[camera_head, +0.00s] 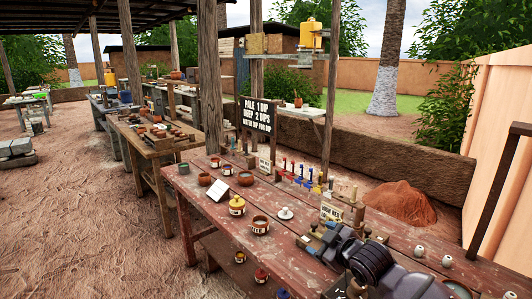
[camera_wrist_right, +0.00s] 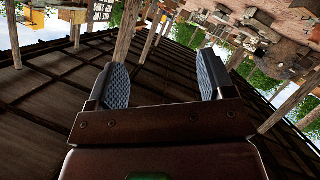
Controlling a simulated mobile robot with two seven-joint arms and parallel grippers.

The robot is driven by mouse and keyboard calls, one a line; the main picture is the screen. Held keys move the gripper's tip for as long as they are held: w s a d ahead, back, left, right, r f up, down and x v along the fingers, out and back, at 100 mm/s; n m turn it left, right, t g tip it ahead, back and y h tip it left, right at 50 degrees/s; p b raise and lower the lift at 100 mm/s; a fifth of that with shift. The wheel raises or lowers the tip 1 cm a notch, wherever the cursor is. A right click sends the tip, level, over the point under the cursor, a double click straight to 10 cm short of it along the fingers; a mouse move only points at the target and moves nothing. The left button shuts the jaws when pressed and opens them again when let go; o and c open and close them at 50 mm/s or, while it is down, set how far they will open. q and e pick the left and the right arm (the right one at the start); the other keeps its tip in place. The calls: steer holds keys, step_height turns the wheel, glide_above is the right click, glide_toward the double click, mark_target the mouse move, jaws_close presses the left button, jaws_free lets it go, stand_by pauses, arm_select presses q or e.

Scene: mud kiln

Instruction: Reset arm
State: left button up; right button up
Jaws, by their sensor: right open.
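My right arm comes in from the lower right in the head view, and its dark gripper (camera_head: 322,245) hangs over the right part of the red worktable (camera_head: 190,205). In the right wrist view the two ridged finger pads of the right gripper (camera_wrist_right: 162,78) stand wide apart with nothing between them. That view is upside down, with the dark roof slats (camera_wrist_right: 60,100) filling most of it. My left gripper is in neither view. Part of the table is hidden behind the right arm.
Small white cups (camera_head: 447,261) stand right of the arm. A wooden post (camera_head: 209,80) rises behind the table.

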steer(key=s+d+f+m+h, duration=0.2)
steer(key=s+f, duration=0.6)
steer(key=s, duration=0.4)
steer(key=s+d+f+m+h, duration=0.2)
steer(key=s+d+f+m, duration=0.3)
steer(key=s+f, duration=0.3)
steer(key=s+d+f+m+g+h, duration=0.1)
steer(key=s+d+f+m, duration=0.3)
steer(key=s, duration=1.2)
step_height(320, 180, down, 4)
steer(key=shift+d+f+h, duration=0.1)
steer(key=shift+d+h, duration=0.5)
steer(key=shift+d, duration=0.4)
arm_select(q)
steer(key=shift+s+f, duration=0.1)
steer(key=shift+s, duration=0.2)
arm_select(e)
steer(key=shift+w, duration=0.1)
